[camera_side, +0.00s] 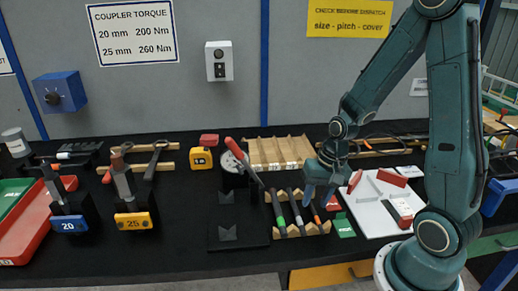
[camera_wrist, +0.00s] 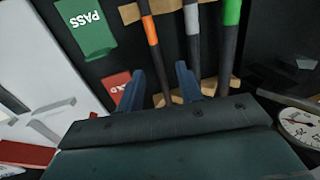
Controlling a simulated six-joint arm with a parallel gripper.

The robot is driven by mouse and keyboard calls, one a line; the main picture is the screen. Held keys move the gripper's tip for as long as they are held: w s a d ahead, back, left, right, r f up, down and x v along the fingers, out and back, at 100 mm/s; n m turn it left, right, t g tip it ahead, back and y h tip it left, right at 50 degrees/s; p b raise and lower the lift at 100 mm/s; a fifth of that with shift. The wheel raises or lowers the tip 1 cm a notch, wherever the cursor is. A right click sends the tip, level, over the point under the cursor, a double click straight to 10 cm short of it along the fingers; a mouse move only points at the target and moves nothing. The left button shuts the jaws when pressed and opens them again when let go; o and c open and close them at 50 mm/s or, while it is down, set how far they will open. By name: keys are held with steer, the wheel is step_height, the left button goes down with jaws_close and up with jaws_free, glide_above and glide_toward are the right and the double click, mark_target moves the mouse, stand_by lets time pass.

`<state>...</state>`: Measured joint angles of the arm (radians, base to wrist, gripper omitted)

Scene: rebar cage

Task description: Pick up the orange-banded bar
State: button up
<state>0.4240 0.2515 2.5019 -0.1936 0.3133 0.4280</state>
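The orange-banded bar (camera_wrist: 151,31) is a dark rod with an orange band, the leftmost of three bars in the wrist view. In the side view it is the rightmost bar (camera_side: 316,215), partly covered by my gripper. My gripper (camera_side: 318,196) points down over the rack. In the wrist view its blue fingers (camera_wrist: 160,69) are apart, with the orange-banded bar's lower part showing between them. I cannot tell how far above the bar they are. The wooden notched rack (camera_side: 291,234) holds the bars.
A middle bar (camera_wrist: 192,42) and a green-banded bar (camera_wrist: 231,38) lie close alongside. A green PASS card (camera_wrist: 88,30) and a red card (camera_wrist: 117,82) are beside the rack. A white board (camera_side: 372,214) with small parts lies to the right; black V-blocks (camera_side: 228,233) stand left.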

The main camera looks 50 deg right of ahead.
steer(key=shift+w+f, duration=0.1)
steer(key=shift+f, duration=0.4)
jaws_close()
